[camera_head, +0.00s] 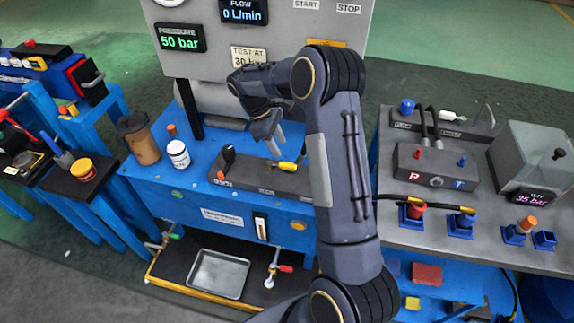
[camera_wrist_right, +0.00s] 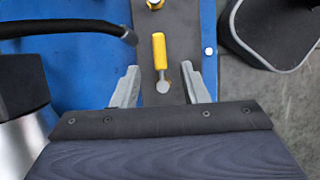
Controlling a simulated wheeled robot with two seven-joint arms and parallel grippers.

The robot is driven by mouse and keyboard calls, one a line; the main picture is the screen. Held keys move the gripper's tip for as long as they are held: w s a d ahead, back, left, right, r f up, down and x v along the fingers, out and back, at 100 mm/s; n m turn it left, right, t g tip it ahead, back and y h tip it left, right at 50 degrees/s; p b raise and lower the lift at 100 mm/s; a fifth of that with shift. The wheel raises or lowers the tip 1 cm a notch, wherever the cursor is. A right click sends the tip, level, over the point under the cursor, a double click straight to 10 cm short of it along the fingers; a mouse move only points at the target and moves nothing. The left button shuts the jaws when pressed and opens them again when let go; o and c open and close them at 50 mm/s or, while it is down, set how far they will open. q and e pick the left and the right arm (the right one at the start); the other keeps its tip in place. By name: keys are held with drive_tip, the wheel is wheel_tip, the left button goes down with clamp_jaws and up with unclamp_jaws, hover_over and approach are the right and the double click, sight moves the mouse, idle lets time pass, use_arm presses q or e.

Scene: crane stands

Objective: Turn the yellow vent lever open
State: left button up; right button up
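The yellow vent lever (camera_head: 287,166) sits on a dark grey manifold block (camera_head: 232,180) on the blue bench. In the right wrist view the yellow handle (camera_wrist_right: 159,50) points toward the top of the picture, and its round metal pivot (camera_wrist_right: 162,87) lies between the fingers. My right gripper (camera_head: 272,132) is open, reaching down above the lever. In the wrist view its two fingers (camera_wrist_right: 160,85) stand apart on either side of the lever's lower end, with gaps visible. My left gripper is not in view.
A black-handled lever (camera_head: 228,155) stands on the same block. A white jar (camera_head: 178,154) and a brown cup (camera_head: 140,140) stand to the left. The panel's pressure display (camera_head: 180,39) reads 50 bar; the flow display (camera_head: 243,11) reads 0 L/min. A grey bench (camera_head: 460,262) with hoses stands right.

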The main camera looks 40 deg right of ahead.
sight(289, 164)
drive_tip(key=x, duration=0.8)
drive_tip(key=shift+f, duration=0.15)
clamp_jaws()
